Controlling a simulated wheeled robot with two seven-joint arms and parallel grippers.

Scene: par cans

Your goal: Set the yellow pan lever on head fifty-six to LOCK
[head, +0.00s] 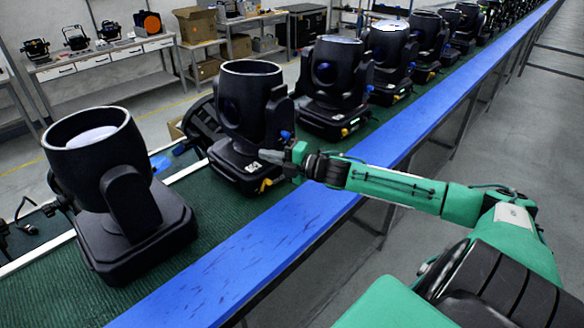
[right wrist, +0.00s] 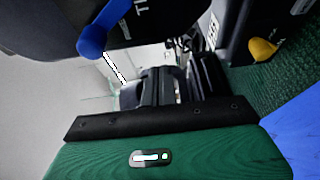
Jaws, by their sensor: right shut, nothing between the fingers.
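A black moving head (head: 238,110) stands on the belt directly before my right gripper. Its yellow pan lever (head: 265,185) sits low on the base, at the front right corner. In the right wrist view the yellow lever (right wrist: 262,49) is at upper right, apart from the fingers. A white marking beside it is too small to read surely. My right gripper (head: 270,157) is shut and empty, beside the head above the yellow lever. In the right wrist view the gripper (right wrist: 168,88) shows at centre. My left gripper is not in view.
A blue tilt lever (head: 285,134) is on the same head's yoke, close above my gripper; it looms in the right wrist view (right wrist: 95,42). Other heads stand to the left (head: 128,190) and right (head: 335,88). A blue rail (head: 240,255) edges the green belt (head: 215,210).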

